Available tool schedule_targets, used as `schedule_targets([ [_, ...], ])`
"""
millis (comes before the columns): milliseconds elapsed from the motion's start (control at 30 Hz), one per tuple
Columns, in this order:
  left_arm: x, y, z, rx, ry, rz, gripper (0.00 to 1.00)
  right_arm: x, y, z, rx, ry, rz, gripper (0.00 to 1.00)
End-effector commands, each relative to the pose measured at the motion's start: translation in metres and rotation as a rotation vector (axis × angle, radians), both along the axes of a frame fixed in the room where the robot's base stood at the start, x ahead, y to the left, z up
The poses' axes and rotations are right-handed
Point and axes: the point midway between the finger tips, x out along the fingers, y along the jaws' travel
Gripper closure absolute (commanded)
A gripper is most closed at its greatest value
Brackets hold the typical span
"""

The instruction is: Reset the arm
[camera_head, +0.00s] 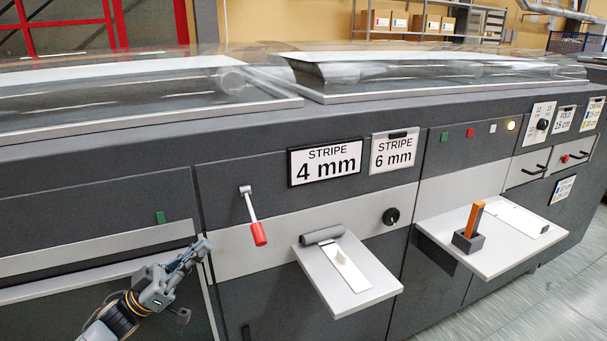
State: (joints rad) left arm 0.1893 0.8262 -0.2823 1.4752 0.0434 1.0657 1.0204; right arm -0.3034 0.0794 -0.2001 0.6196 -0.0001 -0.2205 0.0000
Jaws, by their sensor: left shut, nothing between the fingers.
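My left gripper (201,248) is at the lower left of the head view, in front of the dark grey machine. Its fingers are together and hold nothing. It is left of and a little below the red-handled lever (254,220), apart from it. My left arm comes in from the bottom left. My right gripper is not in the view.
The machine front (120,210) fills the view. Two shelves stick out: one with a grey roller (322,235), one with an orange-handled tool in a dark holder (468,240). A black knob (390,216) and a stripe 4 mm sign (325,163) are on the front. Free floor shows at lower right.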

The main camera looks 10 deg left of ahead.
Motion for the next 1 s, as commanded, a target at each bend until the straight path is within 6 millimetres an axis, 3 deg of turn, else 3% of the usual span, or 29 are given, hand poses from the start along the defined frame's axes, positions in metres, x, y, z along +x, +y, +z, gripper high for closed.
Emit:
schedule_targets([
  [167, 0.013, -0.022, -0.026, 0.003, 0.091, 0.119, 1.00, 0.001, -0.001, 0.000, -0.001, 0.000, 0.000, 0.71],
  [367, 0.027, -0.054, -0.085, 0.074, 0.312, 0.373, 1.00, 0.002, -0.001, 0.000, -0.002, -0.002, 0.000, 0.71],
  [533, 0.016, -0.071, -0.140, 0.194, 0.535, 0.555, 1.00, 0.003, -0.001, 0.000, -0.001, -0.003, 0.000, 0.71],
  [767, -0.038, -0.082, -0.211, 0.426, 0.870, 0.716, 1.00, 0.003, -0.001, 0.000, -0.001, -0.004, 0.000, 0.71],
  [1000, -0.130, -0.085, -0.260, 0.701, 1.215, 0.747, 1.00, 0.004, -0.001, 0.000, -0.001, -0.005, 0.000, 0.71],
])
